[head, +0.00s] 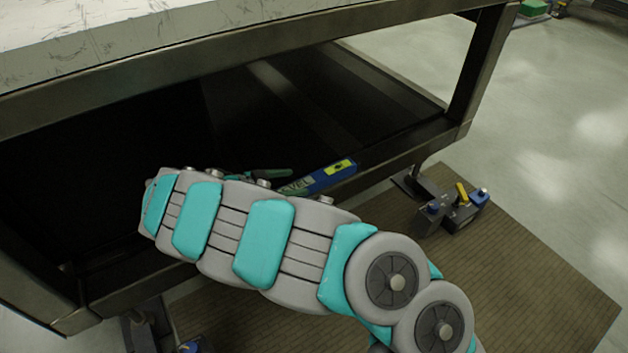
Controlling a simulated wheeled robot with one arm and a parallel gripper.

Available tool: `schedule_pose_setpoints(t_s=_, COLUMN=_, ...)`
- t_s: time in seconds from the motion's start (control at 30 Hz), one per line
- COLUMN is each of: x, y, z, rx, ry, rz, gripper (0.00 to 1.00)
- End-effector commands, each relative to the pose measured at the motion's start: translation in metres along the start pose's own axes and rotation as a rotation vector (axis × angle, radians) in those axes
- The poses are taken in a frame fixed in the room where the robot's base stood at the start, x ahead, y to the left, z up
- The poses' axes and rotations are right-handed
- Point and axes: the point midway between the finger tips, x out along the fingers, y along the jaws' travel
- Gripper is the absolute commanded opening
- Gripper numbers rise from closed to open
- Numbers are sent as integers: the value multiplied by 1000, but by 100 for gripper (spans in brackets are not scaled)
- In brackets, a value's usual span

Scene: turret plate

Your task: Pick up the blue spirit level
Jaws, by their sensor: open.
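The blue spirit level (328,176) lies on the lower shelf of the metal workbench, close to the shelf's front rail. It has a yellow-green vial window near its right end and pale lettering toward its left end. My arm crosses in front of it and hides its left part. My arm reaches from the lower right to the dark shelf opening at the left. My gripper cannot be made out, so its place relative to the level does not show.
A teal elongated item (268,173) shows just left of the level, partly behind my arm. The workbench top (130,30) overhangs the dark shelf. A bench leg (482,70) stands at the right, above a caster (455,205) on a brown mat (535,265). Open floor lies at the right.

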Motion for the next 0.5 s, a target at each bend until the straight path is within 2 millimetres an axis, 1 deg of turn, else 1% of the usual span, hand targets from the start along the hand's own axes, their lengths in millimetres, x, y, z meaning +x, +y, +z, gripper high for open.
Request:
schedule_pose_setpoints(t_s=0.13, x=16, y=2, z=-4, rx=-2, ry=0, rz=5, gripper=90)
schedule_pose_setpoints(t_s=0.23, x=32, y=3, z=-8, rx=-4, ry=1, rz=9, gripper=90)
schedule_pose_setpoints(t_s=0.3, x=42, y=2, z=-7, rx=-5, ry=0, rz=7, gripper=90)
schedule_pose_setpoints(t_s=0.4, x=52, y=2, z=-6, rx=-3, ry=-1, rz=6, gripper=90)
schedule_pose_setpoints(t_s=0.5, x=56, y=2, z=-6, rx=-2, ry=-1, rz=4, gripper=90)
